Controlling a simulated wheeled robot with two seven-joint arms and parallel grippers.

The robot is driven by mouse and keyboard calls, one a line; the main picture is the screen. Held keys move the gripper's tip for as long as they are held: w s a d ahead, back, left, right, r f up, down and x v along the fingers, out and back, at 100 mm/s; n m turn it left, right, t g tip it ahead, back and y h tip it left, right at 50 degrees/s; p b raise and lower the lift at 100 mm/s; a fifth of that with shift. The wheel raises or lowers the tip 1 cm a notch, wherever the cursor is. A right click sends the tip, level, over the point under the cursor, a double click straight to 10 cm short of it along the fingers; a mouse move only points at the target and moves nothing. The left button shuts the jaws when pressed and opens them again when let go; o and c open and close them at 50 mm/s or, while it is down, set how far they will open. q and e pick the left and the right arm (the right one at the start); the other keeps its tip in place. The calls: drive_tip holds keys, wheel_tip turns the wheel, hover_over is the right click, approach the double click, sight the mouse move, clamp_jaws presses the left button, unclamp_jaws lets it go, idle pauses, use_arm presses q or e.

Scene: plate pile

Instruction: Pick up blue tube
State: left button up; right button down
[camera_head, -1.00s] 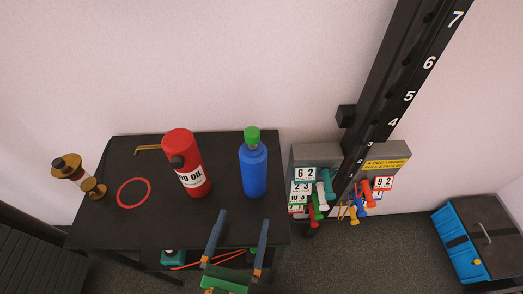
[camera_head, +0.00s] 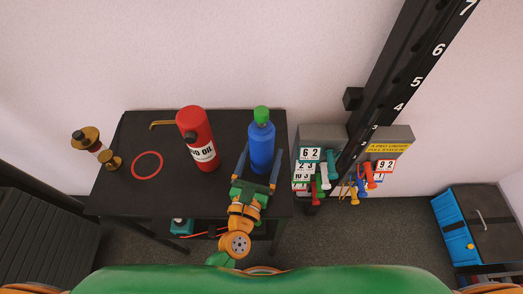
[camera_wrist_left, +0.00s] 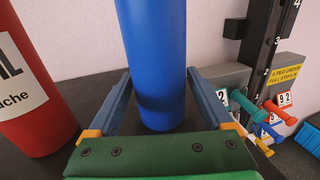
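The blue tube (camera_head: 262,148), a blue cylinder with a green cap, stands upright on the right part of the black table (camera_head: 225,190). It fills the middle of the left wrist view (camera_wrist_left: 155,60), where its top is cut off. My left gripper (camera_head: 259,160) is low at the near side of the tube. Its two fingers are spread, one on each side of the tube, and the left wrist view shows the gripper (camera_wrist_left: 159,80) open around it. I cannot tell whether the fingertips touch it. My right gripper is not in view.
A red cylinder (camera_head: 197,135) stands left of the tube. A red ring (camera_head: 147,165), a yellow hooked bar (camera_head: 170,124) and a brass object (camera_head: 92,145) are further left. A black numbered post (camera_head: 395,90) and racks with coloured handles stand right of the table.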

sight(265, 142)
use_arm(q)
clamp_jaws()
drive_tip(key=shift+r, duration=0.1)
drive_tip(key=shift+w+r+p, duration=0.1)
drive_tip(key=shift+r+p, duration=0.15)
drive_tip(key=shift+p, duration=0.1)
wheel_tip(265, 142, up, 3)
drive_tip(key=p, duration=0.3)
drive_tip(key=shift+r, duration=0.15)
drive_tip(key=s+r+p, duration=0.4)
drive_tip(key=r+p, duration=0.1)
drive_tip(key=shift+s+r, duration=0.2)
drive_tip(key=shift+s, duration=0.1)
drive_tip(key=s+r+p, duration=0.1)
drive_tip(key=s+r, duration=0.2)
drive_tip(key=s, duration=0.6)
drive_tip(key=shift+s+r, duration=0.25)
drive_tip(key=shift+r, duration=0.05)
